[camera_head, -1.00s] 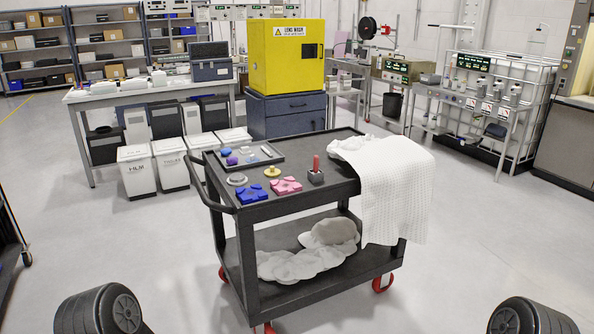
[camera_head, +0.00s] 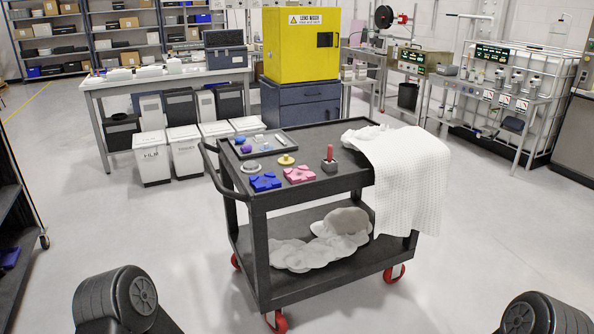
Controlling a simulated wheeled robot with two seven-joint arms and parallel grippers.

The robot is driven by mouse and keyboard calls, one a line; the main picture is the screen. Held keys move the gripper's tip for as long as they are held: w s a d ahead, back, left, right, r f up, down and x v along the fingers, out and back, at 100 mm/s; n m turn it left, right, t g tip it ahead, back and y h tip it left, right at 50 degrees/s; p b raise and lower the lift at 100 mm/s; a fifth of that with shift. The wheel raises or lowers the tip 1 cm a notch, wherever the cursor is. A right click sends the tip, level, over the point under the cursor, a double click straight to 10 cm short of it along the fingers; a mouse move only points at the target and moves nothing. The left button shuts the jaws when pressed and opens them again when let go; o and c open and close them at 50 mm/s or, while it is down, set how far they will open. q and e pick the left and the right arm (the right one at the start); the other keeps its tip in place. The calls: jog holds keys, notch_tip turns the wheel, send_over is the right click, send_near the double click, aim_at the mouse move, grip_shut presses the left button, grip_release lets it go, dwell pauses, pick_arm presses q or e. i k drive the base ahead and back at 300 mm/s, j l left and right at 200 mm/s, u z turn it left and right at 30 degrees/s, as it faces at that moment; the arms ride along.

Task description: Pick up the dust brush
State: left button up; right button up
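A black cart (camera_head: 266,203) stands in front of me. On its top, near the middle, a red upright handle rises from a small dark block (camera_head: 329,167); it may be the dust brush, but it is too small to tell. Beside it lie a pink piece (camera_head: 299,174), a blue piece (camera_head: 265,182), a yellow knob-like piece (camera_head: 286,160) and a grey round piece (camera_head: 251,167). Both my grippers are out of view. Only black rounded parts of my arms show at the bottom left and bottom right.
A dark tray (camera_head: 273,151) with small items lies at the cart's back left. A white cloth (camera_head: 400,180) hangs over its right side. Crumpled white material (camera_head: 302,254) is on the lower shelf. A dark rack (camera_head: 15,220) stands far left. The floor around the cart is clear.

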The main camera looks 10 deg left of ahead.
aim_at(329, 147)
jog(key=i+j+z, duration=0.1)
jog(key=i+j, duration=0.2)
jog(key=i+j+z, duration=0.1)
jog(key=i+j, duration=0.15)
jog(key=i+j+z, duration=0.1)
jog(key=i+j, duration=0.15)
jog(key=j, duration=0.25)
jog(key=i+j+z, duration=0.1)
jog(key=i+j, duration=0.15)
jog(key=i+j+z, duration=0.1)
jog(key=i+j, duration=0.15)
jog(key=j, duration=0.25)
jog(key=i+j+z, duration=0.1)
jog(key=j, duration=0.35)
jog(key=i+j, duration=0.3)
jog(key=i+j+z, duration=0.15)
jog(key=j, duration=0.4)
